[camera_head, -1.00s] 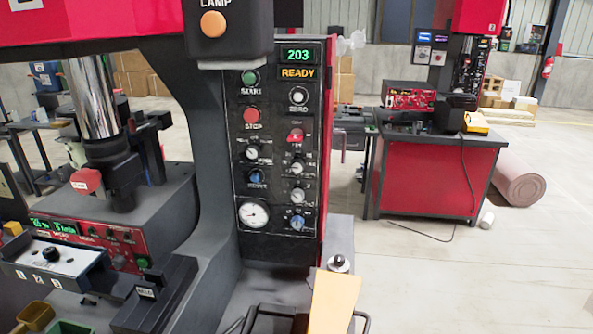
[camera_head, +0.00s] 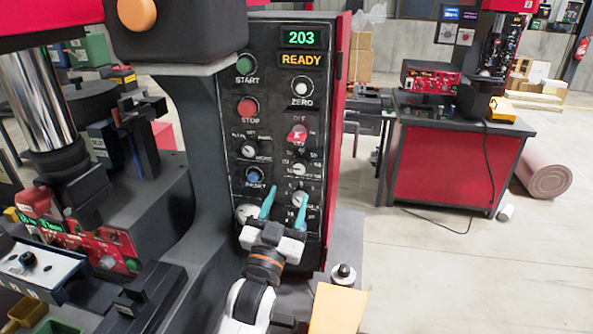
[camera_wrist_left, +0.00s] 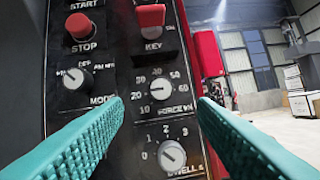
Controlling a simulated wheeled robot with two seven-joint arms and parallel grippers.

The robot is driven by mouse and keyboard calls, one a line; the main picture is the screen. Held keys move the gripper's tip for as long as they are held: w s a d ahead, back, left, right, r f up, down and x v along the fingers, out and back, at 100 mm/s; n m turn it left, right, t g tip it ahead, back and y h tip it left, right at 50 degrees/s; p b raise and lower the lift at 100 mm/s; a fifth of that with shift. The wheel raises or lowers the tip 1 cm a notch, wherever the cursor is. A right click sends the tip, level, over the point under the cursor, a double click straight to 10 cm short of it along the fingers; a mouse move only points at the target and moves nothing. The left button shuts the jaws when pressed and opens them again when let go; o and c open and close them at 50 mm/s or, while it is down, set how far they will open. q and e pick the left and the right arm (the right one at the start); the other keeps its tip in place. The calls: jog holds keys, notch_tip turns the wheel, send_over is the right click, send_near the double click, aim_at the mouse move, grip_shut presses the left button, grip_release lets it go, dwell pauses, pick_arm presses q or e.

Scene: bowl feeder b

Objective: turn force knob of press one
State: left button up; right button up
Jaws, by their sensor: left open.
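The force knob (camera_wrist_left: 160,88) is a small white-faced dial with a 10 to 60 scale on the black panel of press one. In the head view the force knob (camera_head: 299,169) is in the right column, below the red key switch (camera_head: 297,136). My left gripper (camera_head: 284,207) is open, its two teal fingers pointing at the panel just below the force knob. In the left wrist view the fingers flank the lower panel, and the force knob shows between and just above the fingertips, untouched. My right gripper is not in view.
The dwell knob (camera_wrist_left: 171,154) is just below the force knob, and the mode knob (camera_wrist_left: 75,78) is to its left. The display (camera_head: 300,60) reads 203 and READY. A yellow-orange plate (camera_head: 338,308) and a round black knob (camera_head: 343,274) are at the panel's foot.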

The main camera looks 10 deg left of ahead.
aim_at(298, 171)
pick_arm(q)
jog(key=p+x, duration=0.1)
jog(key=x, duration=0.4)
jog(key=shift+w, duration=0.3)
jog(key=shift+w+d+r, duration=0.1)
jog(key=shift+w+r, duration=0.15)
jog(key=shift+w, duration=0.5)
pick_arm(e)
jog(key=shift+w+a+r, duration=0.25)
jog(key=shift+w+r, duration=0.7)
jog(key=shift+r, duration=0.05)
pick_arm(q)
jog(key=c, duration=1)
jog(key=shift+o, duration=0.2)
jog(key=shift+p, duration=0.35)
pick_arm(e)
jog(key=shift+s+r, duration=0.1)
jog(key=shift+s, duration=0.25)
pick_arm(q)
jog(key=shift+m, duration=0.3)
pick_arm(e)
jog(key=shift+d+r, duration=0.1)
